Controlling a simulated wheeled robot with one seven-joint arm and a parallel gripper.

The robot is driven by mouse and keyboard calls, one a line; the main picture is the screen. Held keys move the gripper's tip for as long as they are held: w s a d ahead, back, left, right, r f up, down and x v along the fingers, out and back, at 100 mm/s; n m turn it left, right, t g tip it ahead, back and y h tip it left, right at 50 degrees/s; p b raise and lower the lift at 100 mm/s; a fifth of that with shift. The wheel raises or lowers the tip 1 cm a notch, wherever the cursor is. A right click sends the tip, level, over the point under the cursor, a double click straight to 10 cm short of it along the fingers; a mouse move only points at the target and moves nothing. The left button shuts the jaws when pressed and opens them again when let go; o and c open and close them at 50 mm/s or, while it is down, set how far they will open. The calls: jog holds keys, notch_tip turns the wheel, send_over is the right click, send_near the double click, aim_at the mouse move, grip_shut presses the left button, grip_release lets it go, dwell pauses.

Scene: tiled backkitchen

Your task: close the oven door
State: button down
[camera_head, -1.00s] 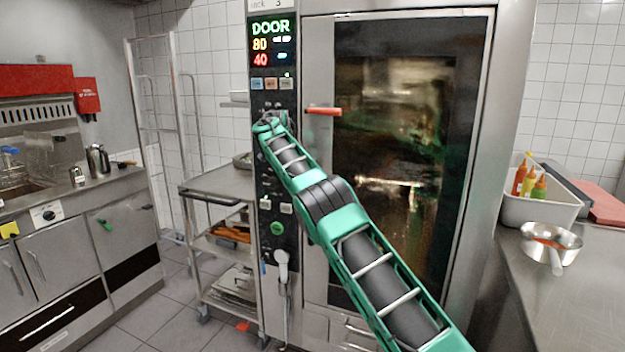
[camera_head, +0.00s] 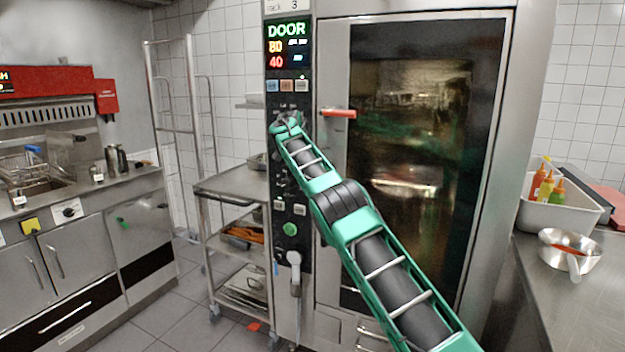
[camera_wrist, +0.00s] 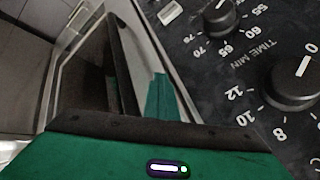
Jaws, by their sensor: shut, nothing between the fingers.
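The oven door (camera_head: 487,150), steel-framed with a dark glass window, fills the middle of the head view. It lies against or very near the oven front; I cannot tell whether it is fully closed. Its red-orange handle (camera_head: 339,113) points sideways. The control panel (camera_head: 290,180) left of the door shows "DOOR", 80 and 40. My gripper (camera_head: 283,124) is at the panel's knobs, left of the handle, shut and empty. In the wrist view, the panel's dials (camera_wrist: 295,85) are close at right, beside a metal edge and a dark strip. Contact is unclear.
A steel cart (camera_head: 232,188) stands left of the oven, with a fryer counter (camera_head: 85,205) further left. Tiled floor is free between cart and fryer counter.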

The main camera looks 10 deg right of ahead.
jog(key=v, duration=1)
jog(key=s+d+n+y, duration=0.2)
jog(key=s+d+n, duration=0.3)
jog(key=s+d, duration=0.8)
jog(key=s+a+f+n+y, duration=0.15)
jog(key=s+f+n, duration=0.3)
jog(key=s, duration=0.85)
jog(key=s+a+f+n, duration=0.35)
jog(key=s+f, duration=0.25)
jog(key=s, duration=0.7)
jog(key=s+a+f+n+y, duration=0.1)
jog(key=s+f+n, duration=0.4)
jog(key=s, duration=0.8)
jog(key=s+d+f+m+g, duration=0.1)
jog(key=s+d+m+g, duration=0.1)
jog(key=s+d, duration=0.3)
jog(key=s+d+f+m+g, duration=0.1)
jog(key=s+d+m+g, duration=0.2)
jog(key=s, duration=0.8)
jog(key=d+m, duration=0.2)
jog(key=d, duration=0.1)
jog(key=shift+f, duration=0.2)
jog(key=shift+y, duration=0.25)
